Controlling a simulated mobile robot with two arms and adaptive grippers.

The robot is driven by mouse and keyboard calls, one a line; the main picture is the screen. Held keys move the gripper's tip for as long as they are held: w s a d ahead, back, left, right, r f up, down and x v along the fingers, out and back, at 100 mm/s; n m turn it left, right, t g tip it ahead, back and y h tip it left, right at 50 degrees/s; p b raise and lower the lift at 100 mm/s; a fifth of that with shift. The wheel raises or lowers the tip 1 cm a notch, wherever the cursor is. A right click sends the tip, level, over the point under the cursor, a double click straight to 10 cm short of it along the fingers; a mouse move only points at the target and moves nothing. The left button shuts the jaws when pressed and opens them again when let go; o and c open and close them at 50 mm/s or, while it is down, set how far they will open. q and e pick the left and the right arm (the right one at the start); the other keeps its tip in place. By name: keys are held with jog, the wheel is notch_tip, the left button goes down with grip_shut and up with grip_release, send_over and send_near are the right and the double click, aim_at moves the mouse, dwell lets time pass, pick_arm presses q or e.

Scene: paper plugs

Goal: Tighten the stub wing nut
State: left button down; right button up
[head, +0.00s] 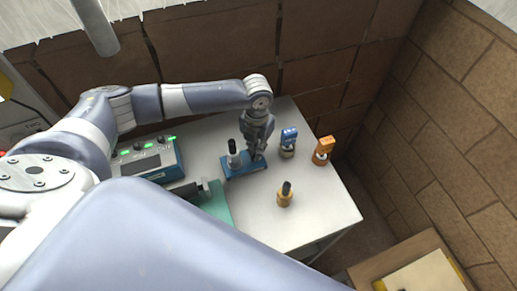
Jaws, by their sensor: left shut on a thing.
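My left gripper (258,156) points down at the right end of a small blue base (240,171) on the table. It is shut on a small part there, which looks to be the stub wing nut; the fingers hide most of it, so its shape and tilt cannot be told. A grey post with a black top (233,149) stands upright on the left part of the same base. My right gripper is not in view.
On the light table (310,205) stand a blue-topped grey piece (289,140), an orange piece (323,148) and an orange piece with a black top (285,196). A blue box with green lights (150,158) and a green mat (216,206) lie left. Brick walls (345,65) close the back.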

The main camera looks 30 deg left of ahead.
pick_arm(q)
jog(key=m, duration=0.4)
jog(key=shift+m, duration=0.3)
jog(key=c, duration=1.8)
grip_release()
jog(key=shift+r, duration=0.15)
notch_tip(320, 180, up, 4)
jog(key=p, duration=0.4)
